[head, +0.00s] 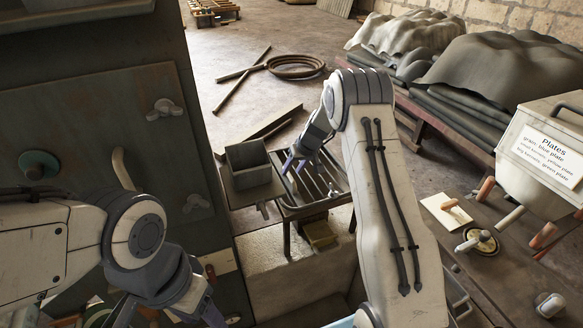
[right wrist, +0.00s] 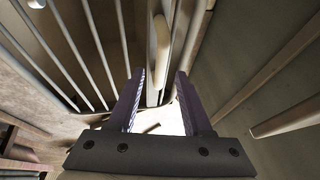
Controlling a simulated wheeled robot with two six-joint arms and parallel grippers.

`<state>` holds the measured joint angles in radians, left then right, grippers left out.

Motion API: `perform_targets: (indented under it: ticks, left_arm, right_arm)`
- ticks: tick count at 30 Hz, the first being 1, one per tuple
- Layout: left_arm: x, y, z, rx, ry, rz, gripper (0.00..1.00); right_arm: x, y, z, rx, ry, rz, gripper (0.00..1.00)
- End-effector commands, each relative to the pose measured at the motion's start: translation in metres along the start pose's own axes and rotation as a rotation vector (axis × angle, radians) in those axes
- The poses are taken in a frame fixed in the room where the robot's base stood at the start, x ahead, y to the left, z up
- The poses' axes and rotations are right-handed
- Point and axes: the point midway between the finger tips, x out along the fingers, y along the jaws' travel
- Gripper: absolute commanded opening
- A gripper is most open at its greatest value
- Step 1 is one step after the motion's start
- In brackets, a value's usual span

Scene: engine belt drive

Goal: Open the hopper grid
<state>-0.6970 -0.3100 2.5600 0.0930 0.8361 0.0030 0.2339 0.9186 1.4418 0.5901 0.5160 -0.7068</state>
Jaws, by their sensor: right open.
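The hopper grid (head: 322,187), a frame of parallel slats, lies over the hopper in the middle of the head view. Slats also show at the upper left of the right wrist view (right wrist: 62,52). My right gripper (head: 294,164) is at the grid's far left part, partly hidden by its own arm. In the right wrist view my right gripper (right wrist: 160,84) is open, and a pale rounded bar (right wrist: 162,42) shows ahead between its purple fingers. I cannot tell whether they touch it. My left gripper (head: 203,311) is low at the left, its tips cut off by the frame edge.
A grey open box (head: 249,165) stands just left of the grid. A dark cabinet panel (head: 95,110) with wing knobs fills the left. Covered heaps (head: 510,65) lie behind on a low bench.

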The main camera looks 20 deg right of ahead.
Motion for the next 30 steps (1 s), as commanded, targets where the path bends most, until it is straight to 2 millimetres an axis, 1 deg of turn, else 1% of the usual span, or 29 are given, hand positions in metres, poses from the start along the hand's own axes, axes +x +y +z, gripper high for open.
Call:
perform_targets:
  ticks: [1,6,14,17,18,30]
  left_arm:
    - [-0.004,0.000,0.000,0.000,0.000,0.000,0.61]
    - [-0.006,0.000,0.000,0.001,0.000,0.000,0.61]
    - [-0.005,0.000,0.000,0.001,0.000,0.000,0.61]
    - [-0.005,0.000,0.000,0.001,0.000,0.000,0.61]
    - [-0.005,0.000,0.000,0.001,0.000,0.000,0.61]
    - [-0.006,0.000,0.000,0.001,0.000,0.000,0.61]
  right_arm:
    - [0.005,-0.001,0.000,0.000,-0.002,-0.001,0.50]
    - [0.015,-0.001,0.000,0.000,0.000,0.000,0.50]
    - [0.017,-0.001,0.000,-0.001,0.000,0.000,0.50]
    - [0.017,-0.001,0.000,-0.001,0.000,0.000,0.15]
    - [0.017,-0.001,0.000,-0.001,0.000,0.000,0.00]
    - [0.017,-0.001,0.000,-0.001,0.000,0.000,0.00]
